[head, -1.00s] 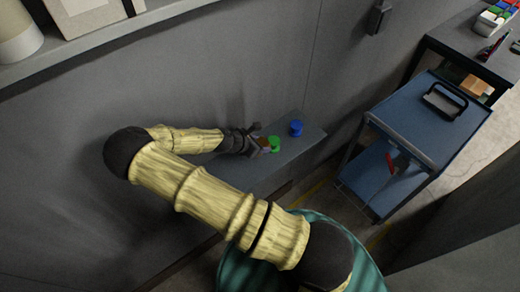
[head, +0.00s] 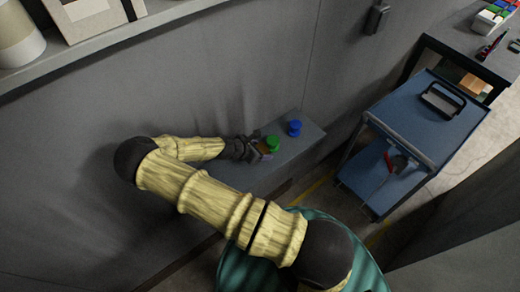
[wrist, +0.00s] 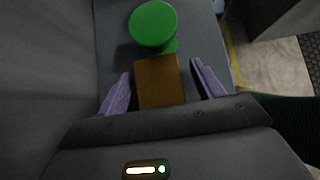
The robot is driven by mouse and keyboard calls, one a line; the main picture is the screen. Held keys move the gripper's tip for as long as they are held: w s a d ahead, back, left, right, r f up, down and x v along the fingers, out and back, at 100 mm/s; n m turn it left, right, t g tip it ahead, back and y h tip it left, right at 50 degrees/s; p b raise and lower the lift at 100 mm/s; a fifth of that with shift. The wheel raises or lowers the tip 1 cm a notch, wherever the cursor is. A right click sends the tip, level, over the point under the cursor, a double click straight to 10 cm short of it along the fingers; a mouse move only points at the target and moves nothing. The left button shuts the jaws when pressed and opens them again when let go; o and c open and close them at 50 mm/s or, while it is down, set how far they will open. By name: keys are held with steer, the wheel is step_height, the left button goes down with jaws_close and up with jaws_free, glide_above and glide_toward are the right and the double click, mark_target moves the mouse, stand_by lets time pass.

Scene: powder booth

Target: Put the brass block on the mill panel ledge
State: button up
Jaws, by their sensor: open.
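The brass block (wrist: 159,82) is a brown-gold rectangular block on the grey ledge (head: 306,133). In the wrist view it stands between the two purple fingers of my gripper (wrist: 160,90), with a gap on each side. My gripper is open around it, and it also shows in the head view (head: 262,150), low over the ledge. In the head view the block is mostly hidden by the gripper. A green knob-shaped piece (wrist: 154,27) is just beyond the block, close to or touching it in the picture.
A blue knob-shaped piece (head: 295,128) stands on the ledge right of the green one. A blue cart (head: 450,125) with a black handle stands to the right. A grey wall (head: 220,70) runs behind the ledge. A shelf (head: 110,35) is above at upper left.

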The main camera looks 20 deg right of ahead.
steer(key=shift+a+r, duration=0.3)
steer(key=b+v, duration=0.3)
steer(key=v, duration=0.8)
steer(key=shift+s+r, duration=0.2)
steer(key=shift+r, duration=0.05)
